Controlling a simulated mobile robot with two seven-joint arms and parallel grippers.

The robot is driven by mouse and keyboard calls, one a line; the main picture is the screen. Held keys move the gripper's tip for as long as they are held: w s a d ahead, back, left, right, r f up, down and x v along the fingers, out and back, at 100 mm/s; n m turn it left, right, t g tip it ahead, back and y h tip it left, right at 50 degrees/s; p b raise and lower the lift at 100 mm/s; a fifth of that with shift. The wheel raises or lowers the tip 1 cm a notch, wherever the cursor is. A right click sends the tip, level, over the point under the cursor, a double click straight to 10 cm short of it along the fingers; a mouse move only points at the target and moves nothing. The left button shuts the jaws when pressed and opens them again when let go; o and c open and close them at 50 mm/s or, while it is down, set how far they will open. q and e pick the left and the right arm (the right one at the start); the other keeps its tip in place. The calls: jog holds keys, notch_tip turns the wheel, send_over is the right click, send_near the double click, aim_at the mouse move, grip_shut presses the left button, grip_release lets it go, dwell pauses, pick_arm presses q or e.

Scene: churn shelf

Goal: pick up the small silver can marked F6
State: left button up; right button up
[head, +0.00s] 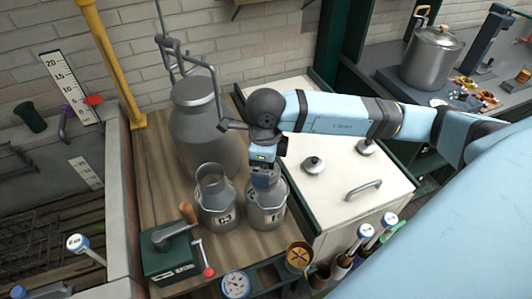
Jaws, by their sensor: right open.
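Two small silver cans stand side by side on the wooden top. The right can (266,214) and the left can (216,210) each carry a small pale label, too small to read surely, so I cannot tell which is F6. My right gripper (265,184) points down at the mouth of the right can, with its jaws open. Its fingers hide part of that can's rim and neck, and I cannot tell whether they touch it. My left gripper is not in view.
A large silver churn (200,135) stands close behind the cans. A green box with a red-knobbed crank (172,250) is at front left. A white lidded cabinet (335,165) lies to the right, under my right arm. A yellow pipe (112,60) rises at left.

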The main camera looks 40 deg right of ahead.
aim_at(266, 195)
jog(key=f, duration=0.2)
jog(key=f+p, duration=0.1)
jog(key=f, duration=0.1)
jog(key=shift+w+d+f, duration=0.2)
jog(key=shift+f, duration=0.2)
jog(key=c, duration=1.7)
jog(key=shift+w+r, duration=0.1)
jog(key=shift+c, duration=0.8)
jog(key=shift+r, duration=0.15)
